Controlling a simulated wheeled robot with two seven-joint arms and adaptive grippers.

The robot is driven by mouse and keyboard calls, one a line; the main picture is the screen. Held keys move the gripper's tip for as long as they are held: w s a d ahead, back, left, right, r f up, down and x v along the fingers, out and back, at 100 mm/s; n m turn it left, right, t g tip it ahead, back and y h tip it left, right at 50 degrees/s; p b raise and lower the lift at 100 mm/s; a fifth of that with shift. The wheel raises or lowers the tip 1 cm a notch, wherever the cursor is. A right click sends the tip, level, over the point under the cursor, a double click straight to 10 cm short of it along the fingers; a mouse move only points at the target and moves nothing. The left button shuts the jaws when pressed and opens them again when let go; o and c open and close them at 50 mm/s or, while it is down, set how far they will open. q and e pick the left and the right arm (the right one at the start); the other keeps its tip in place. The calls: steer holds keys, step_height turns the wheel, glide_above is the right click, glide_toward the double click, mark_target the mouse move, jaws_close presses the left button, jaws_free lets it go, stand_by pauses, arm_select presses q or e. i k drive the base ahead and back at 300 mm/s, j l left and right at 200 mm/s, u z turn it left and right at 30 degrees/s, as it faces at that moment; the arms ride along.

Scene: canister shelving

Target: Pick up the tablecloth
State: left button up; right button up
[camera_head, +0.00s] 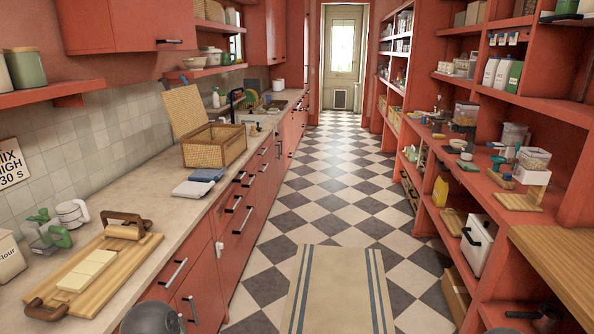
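A folded white cloth (193,189) lies flat on the left counter, in front of the wicker basket. A folded blue cloth (206,175) lies just behind it, close to it. Which of them is the tablecloth, I cannot tell. A beige mat with blue stripes (335,290) lies flat on the floor in the foreground. Neither of my grippers can be made out. Only dark rounded parts, likely of my arms, show at the bottom edge.
The open wicker basket (214,146) stands on the counter (160,205). Loaded red shelves (478,210) line the right. The checkered aisle floor (345,185) is clear.

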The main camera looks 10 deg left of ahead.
mark_target(188, 189)
steer(key=i+u, duration=0.1)
steer(key=i, duration=0.55)
steer(key=i+l+u, duration=0.15)
steer(key=i, duration=0.55)
steer(key=i+l+u, duration=0.1)
steer(key=i, duration=0.55)
steer(key=l, duration=0.1)
